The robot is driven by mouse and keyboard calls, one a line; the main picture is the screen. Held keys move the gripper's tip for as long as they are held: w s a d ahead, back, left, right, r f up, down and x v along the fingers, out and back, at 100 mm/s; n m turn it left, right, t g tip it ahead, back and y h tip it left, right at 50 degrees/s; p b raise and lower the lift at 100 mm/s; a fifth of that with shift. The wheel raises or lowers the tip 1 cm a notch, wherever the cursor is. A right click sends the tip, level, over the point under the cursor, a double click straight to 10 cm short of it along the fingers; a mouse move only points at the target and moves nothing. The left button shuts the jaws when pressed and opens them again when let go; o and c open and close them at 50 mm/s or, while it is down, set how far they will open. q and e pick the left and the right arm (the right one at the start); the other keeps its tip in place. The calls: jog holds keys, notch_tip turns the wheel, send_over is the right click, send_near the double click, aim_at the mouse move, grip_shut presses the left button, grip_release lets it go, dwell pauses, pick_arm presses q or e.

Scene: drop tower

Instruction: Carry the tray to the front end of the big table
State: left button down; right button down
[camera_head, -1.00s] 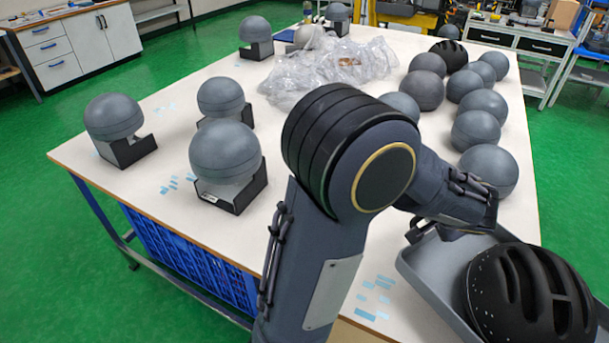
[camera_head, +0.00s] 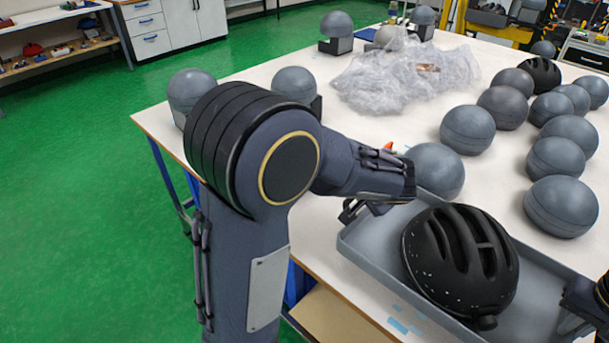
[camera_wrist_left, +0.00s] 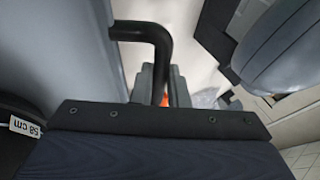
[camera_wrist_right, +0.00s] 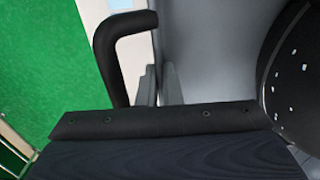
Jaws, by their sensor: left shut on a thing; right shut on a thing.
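The grey tray (camera_head: 365,250) is at the lower right of the head view, over the near part of the white big table (camera_head: 330,225). A black helmet (camera_head: 460,258) lies in it. My left gripper (camera_head: 358,208) is shut on the tray's black handle at the far-left end; this handle (camera_wrist_left: 150,35) shows in the left wrist view. My right gripper (camera_head: 578,322) is partly cut off at the right edge and is shut on the other handle, a black bar (camera_wrist_right: 122,50) in the right wrist view. I cannot tell whether the tray touches the table.
Several grey head forms, such as one ball (camera_head: 560,205), stand on the right of the table, one close behind the tray. Clear plastic wrap (camera_head: 400,75) lies farther back. Some forms stand on dark stands at the left. Green floor (camera_head: 80,200) is open at the left.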

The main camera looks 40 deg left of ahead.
aim_at(362, 227)
jog(key=shift+a, duration=0.1)
jog(key=shift+f, duration=0.1)
dwell(0.3)
